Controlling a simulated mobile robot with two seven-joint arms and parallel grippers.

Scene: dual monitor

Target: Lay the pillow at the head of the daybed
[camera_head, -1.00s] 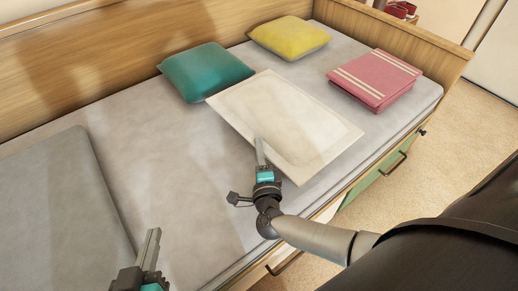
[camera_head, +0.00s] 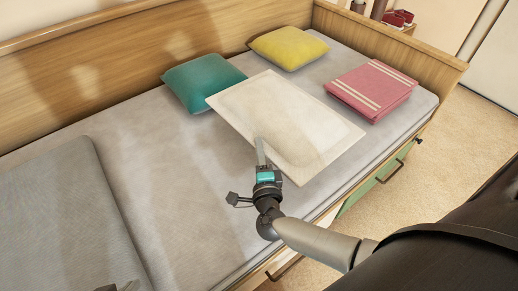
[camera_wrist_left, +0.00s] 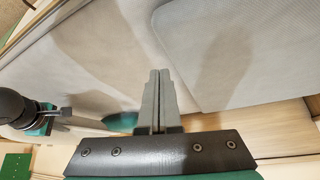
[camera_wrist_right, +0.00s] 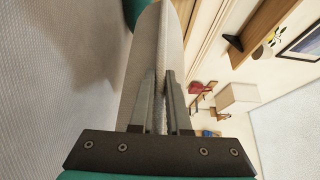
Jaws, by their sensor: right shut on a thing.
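A flat white pillow (camera_head: 285,122) is held over the grey mattress of the daybed (camera_head: 165,185), its far left corner overlapping the teal cushion in the head view. My right gripper (camera_head: 262,152) is shut on its near edge. In the right wrist view the pillow (camera_wrist_right: 152,60) shows edge-on between the fingers (camera_wrist_right: 160,88). My left gripper (camera_head: 125,287) is barely in view at the bottom of the head view. In the left wrist view its fingers (camera_wrist_left: 157,75) are together with nothing between them. Whether the pillow touches the mattress cannot be told.
A teal cushion (camera_head: 202,82) and a yellow cushion (camera_head: 288,47) lie along the wooden back panel. A folded pink blanket (camera_head: 370,92) lies near the wooden end board (camera_head: 400,55). A grey pad (camera_head: 55,215) covers the left end. Mattress between pad and pillow is bare.

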